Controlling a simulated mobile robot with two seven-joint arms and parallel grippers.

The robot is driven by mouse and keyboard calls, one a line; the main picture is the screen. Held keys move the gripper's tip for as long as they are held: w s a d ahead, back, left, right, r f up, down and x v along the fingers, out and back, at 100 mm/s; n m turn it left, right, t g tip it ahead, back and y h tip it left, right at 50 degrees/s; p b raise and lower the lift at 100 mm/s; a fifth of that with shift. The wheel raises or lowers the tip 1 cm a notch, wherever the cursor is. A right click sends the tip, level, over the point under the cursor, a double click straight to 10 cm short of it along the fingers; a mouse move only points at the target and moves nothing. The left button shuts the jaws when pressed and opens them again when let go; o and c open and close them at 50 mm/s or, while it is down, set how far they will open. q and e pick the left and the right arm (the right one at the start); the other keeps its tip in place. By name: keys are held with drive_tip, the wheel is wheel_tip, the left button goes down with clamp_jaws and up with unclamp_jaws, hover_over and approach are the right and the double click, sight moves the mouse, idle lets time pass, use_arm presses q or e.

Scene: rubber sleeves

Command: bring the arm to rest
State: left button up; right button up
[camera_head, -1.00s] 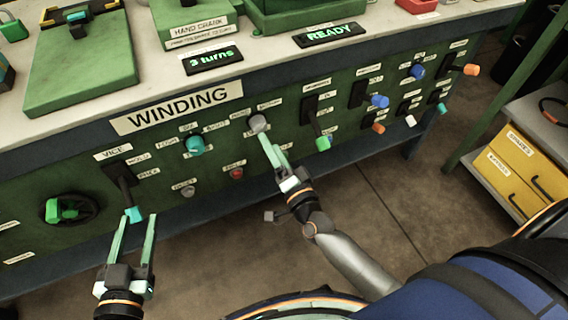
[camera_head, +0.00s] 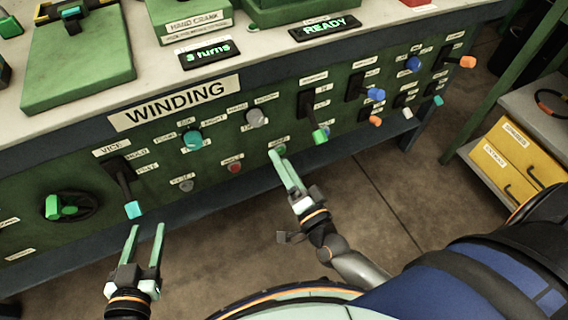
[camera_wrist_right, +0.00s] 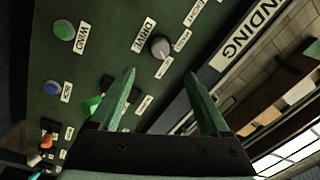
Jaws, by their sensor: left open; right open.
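My right gripper (camera_head: 287,172) is open and empty in the head view, in front of the green winding panel (camera_head: 225,160) and below the grey knob (camera_head: 255,117). In the right wrist view its two green fingers (camera_wrist_right: 160,100) stand apart with nothing between them, and the grey knob (camera_wrist_right: 160,47) shows beyond them, clear of the fingers. My left gripper (camera_head: 147,232) is open and empty below the vice lever with a cyan tip (camera_head: 132,209). I cannot tell for sure whether its fingers touch anything; a small gap shows below the lever.
A shelf with yellow drawers (camera_head: 515,165) stands at the right. Open floor (camera_head: 400,215) lies below the bench.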

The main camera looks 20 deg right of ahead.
idle(0.3)
use_arm(q)
drive_tip(key=s+a+r+n+g+y+p, duration=0.1)
drive_tip(key=s+r+g+p, duration=0.3)
drive_tip(key=p, duration=1.7)
drive_tip(key=s+a, duration=0.1)
drive_tip(key=s, duration=0.2)
drive_tip(key=shift+s+r+n+g+y, duration=0.3)
drive_tip(key=shift+s+r+n, duration=0.05)
drive_tip(key=shift+r+n, duration=0.05)
use_arm(e)
drive_tip(key=s+r+n+g, duration=0.3)
drive_tip(key=s+n+g, duration=0.1)
drive_tip(key=s+n, duration=0.2)
drive_tip(key=s+r+n+g, duration=0.3)
drive_tip(key=s+n+g, duration=0.2)
drive_tip(key=s+n, duration=0.2)
drive_tip(key=shift+r+n+g+y, duration=0.25)
drive_tip(key=shift+n+g+y, duration=0.05)
drive_tip(key=shift+n+y, duration=0.1)
drive_tip(key=shift+d, duration=0.1)
